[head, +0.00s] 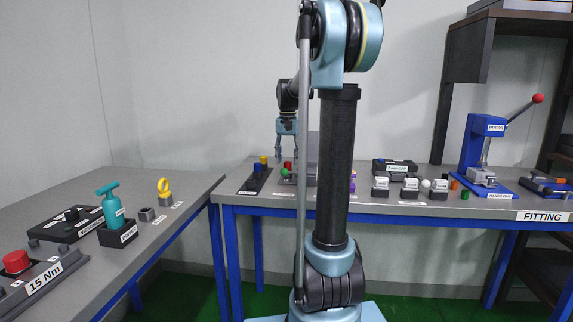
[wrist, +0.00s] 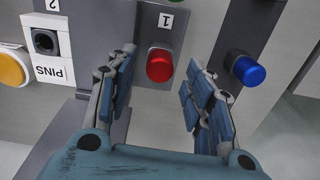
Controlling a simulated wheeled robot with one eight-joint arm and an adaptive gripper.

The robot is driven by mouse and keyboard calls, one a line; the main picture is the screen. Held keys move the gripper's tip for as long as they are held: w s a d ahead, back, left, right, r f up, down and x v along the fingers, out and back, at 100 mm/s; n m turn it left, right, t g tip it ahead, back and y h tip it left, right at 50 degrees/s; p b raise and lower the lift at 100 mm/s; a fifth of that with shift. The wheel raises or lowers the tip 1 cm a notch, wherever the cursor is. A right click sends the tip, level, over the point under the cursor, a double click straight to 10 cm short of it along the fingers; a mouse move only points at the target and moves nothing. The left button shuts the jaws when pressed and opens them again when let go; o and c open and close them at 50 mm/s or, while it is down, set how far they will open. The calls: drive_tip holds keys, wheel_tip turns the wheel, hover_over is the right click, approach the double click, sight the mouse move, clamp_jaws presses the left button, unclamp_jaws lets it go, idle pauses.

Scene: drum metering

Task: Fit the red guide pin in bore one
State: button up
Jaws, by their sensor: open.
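The red guide pin (wrist: 159,65) shows as a round red head on a dark grey block (wrist: 150,98), beside a label reading 1. It also shows in the head view (head: 287,165), below my gripper (head: 286,157). In the wrist view my gripper (wrist: 160,60) is open, with its padded fingers on either side of the red head and a visible gap at each side. How deep the pin sits, and the bore under it, are hidden by its head. An empty dark socket (wrist: 45,41) shows at the left by a label 2, next to a PINS label.
A blue pin (wrist: 248,70) stands on a dark strip just right of my right finger. A yellow disc (wrist: 12,68) lies at the far left. A green piece (head: 284,172) is close to the red pin. White-topped blocks (head: 410,185) and a blue press (head: 485,150) stand farther right.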

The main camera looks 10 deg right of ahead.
sight(287, 162)
wheel_tip(287, 162, up, 10)
drive_tip(key=shift+f, duration=0.25)
idle(0.8)
drive_tip(key=s+f, duration=0.3)
drive_tip(key=s, duration=0.3)
drive_tip(key=s+f+n, duration=0.1)
drive_tip(key=s+f, duration=0.2)
drive_tip(key=s, duration=0.3)
drive_tip(key=s+f+n+t, duration=0.1)
drive_tip(key=s+f, duration=0.3)
drive_tip(key=s, duration=0.2)
drive_tip(key=shift+s, duration=0.2)
drive_tip(key=s+f+n+t, duration=0.1)
drive_tip(key=s+f+n, duration=0.1)
drive_tip(key=s+f, duration=1.4)
wheel_tip(287, 162, down, 3)
drive_tip(key=shift+s+r, duration=0.1)
drive_tip(key=shift+s, duration=0.05)
drive_tip(key=shift+w+f, duration=0.25)
drive_tip(key=shift+w, duration=0.15)
